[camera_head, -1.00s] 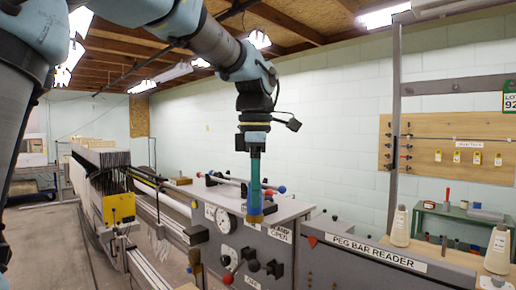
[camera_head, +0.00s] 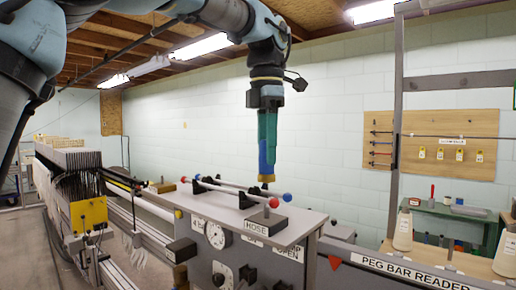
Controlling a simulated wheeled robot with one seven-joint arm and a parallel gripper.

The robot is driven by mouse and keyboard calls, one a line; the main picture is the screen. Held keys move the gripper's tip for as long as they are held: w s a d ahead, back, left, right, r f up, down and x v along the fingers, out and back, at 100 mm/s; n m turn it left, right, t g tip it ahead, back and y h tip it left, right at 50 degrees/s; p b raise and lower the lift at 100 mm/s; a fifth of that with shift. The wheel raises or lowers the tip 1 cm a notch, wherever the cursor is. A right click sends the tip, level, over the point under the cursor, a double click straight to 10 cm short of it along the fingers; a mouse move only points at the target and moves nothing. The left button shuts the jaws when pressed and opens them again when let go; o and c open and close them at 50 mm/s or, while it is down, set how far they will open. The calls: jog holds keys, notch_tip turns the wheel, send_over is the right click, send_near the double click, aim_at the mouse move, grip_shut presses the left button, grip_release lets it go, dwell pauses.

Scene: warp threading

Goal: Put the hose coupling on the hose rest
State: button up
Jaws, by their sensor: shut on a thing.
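My gripper (camera_head: 267,168) points straight down at the end of my arm. Its long green and blue fingers are shut on a small brass-coloured piece (camera_head: 267,180), likely the hose coupling, which shows only at the fingertips. The rest of that piece is hidden. A grey block labelled HOSE (camera_head: 258,229), likely the hose rest, sits on the grey machine top. My gripper is above and behind this block in the picture, with the held piece apart from it. The exact gap in depth cannot be told.
Rods with a red ball (camera_head: 273,203) and a blue ball (camera_head: 287,197) lie on black supports close below my gripper. The machine front has a dial (camera_head: 215,236) and knobs. The peg bar reader (camera_head: 410,272) and a thread cone (camera_head: 403,230) are at right.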

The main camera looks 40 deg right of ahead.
aim_at(267, 181)
jog(key=shift+f+b, duration=2.25)
jog(key=shift+f, duration=1)
jog(key=shift+f, duration=0.55)
jog(key=o, duration=1.2)
notch_tip(267, 181, up, 11)
jog(key=shift+b, duration=0.3)
jog(key=shift+f, duration=0.1)
